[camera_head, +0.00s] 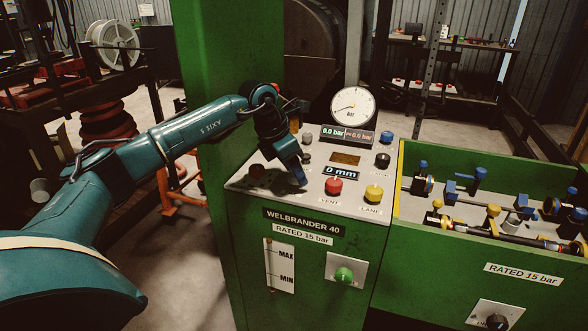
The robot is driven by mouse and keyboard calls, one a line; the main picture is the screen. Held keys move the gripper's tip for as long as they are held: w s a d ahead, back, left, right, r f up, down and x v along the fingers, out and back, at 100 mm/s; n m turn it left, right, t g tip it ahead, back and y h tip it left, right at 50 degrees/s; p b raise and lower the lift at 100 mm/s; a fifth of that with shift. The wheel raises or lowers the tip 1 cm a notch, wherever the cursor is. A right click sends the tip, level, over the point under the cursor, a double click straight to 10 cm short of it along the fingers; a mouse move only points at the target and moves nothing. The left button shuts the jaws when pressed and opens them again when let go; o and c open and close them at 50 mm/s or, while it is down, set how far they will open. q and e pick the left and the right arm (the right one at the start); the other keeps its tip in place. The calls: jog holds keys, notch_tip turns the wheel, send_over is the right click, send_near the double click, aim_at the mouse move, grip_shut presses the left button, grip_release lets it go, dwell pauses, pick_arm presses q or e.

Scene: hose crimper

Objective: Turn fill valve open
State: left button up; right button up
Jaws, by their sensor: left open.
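The green crimper (240,225), lettered WELBRANDER 40, has a light sloped control panel (322,201). My left gripper (298,176) is over the panel's left part, pointing down and open. Its fingers are seen nearly edge-on. A blue piece shows at the fingertips; I cannot tell whether it is a knob or part of the gripper. A red knob (333,186) above a VENT label and a yellow knob (373,193) stand to its right. No FILL label is readable; the gripper may cover it. My right gripper is out of view.
A round gauge (353,106) stands at the panel's back, above a 0.0 bar display (347,135). A blue knob (386,138) and a black knob (383,160) are at the right. The green trough (450,262) with several fittings adjoins on the right.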

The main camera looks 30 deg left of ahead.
pick_arm(q)
jog(key=shift+f, duration=0.3)
jog(key=shift+c, duration=0.6)
jog(key=c, duration=0.9)
